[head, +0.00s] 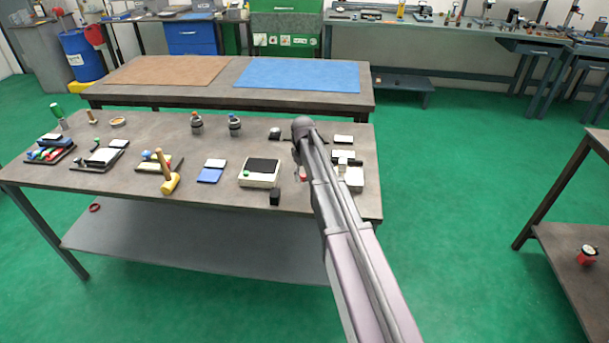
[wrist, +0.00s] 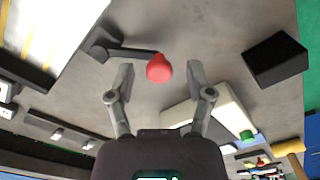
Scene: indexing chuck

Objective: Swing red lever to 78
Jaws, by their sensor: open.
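The red lever shows in the wrist view as a red ball knob (wrist: 159,69) on a thin dark rod (wrist: 130,52), running left to a dark pivot (wrist: 99,46). My gripper (wrist: 160,74) is open, one finger on each side of the knob in the picture. I see gaps beside the knob; whether it is level with the fingertips I cannot tell. In the head view my arm covers most of the device, and a bit of red (head: 301,173) shows at its left edge. No number 78 or pointer reading is legible.
In the wrist view a white plate with yellow stripes (wrist: 45,25) lies upper left, and a black block (wrist: 275,60) right. A cream box with a green button (wrist: 225,120) is below right. The workbench (head: 225,145) holds several other items, including a yellow mallet (head: 170,183).

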